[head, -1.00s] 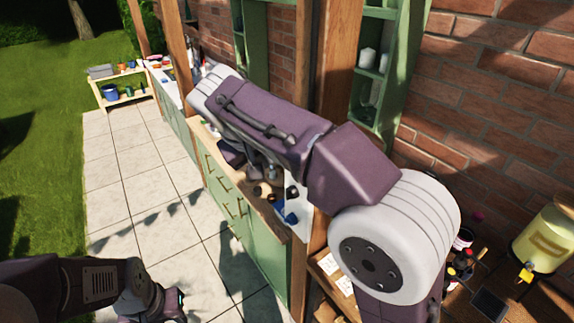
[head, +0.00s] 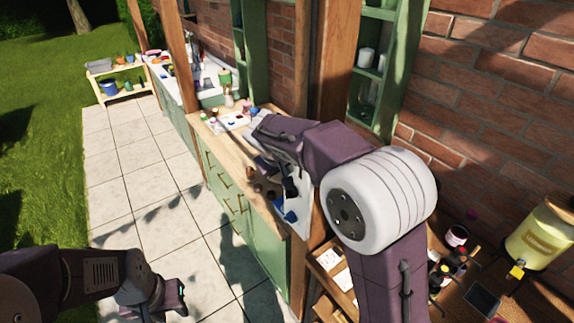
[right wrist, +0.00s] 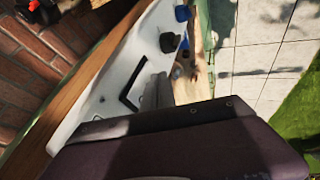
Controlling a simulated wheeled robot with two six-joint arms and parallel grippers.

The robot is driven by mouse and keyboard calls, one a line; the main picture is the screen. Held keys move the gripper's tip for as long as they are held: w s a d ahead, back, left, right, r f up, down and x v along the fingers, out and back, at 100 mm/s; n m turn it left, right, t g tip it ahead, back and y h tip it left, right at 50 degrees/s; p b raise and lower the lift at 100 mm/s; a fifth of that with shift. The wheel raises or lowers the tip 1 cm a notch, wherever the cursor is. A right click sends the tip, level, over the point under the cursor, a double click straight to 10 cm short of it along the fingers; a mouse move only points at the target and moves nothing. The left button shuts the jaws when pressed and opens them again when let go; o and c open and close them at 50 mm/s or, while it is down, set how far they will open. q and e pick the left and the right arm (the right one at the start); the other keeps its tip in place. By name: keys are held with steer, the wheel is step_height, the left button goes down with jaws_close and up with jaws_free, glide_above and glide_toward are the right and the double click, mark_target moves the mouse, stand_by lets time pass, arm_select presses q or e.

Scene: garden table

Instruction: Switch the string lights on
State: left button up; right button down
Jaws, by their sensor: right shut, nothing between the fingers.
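No string lights are recognisable in either view. A white panel (head: 302,218) stands upright beside the wooden post; it fills the middle of the right wrist view (right wrist: 104,100). It carries a dark knob-like part (right wrist: 168,42), blue parts (right wrist: 182,13) and a black angled bar (right wrist: 130,92). I cannot tell which part is the lights' switch. My right gripper (right wrist: 158,90) is shut and empty, close in front of the panel; touching cannot be told. My left gripper (head: 178,296) is low at the left over the paving, clear of everything, its jaw opening unclear.
A green cabinet with a wooden worktop (head: 262,205) holds small jars and a paint tray. The wooden post (head: 333,75) and brick wall (head: 480,110) bound the right. A yellow dispenser (head: 540,238) and bottles stand at lower right. The paving (head: 130,190) is open.

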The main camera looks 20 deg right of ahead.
steer(key=shift+w+f, duration=0.1)
steer(key=shift+d+b, duration=0.25)
steer(key=shift+b, duration=0.1)
steer(key=shift+w, duration=0.1)
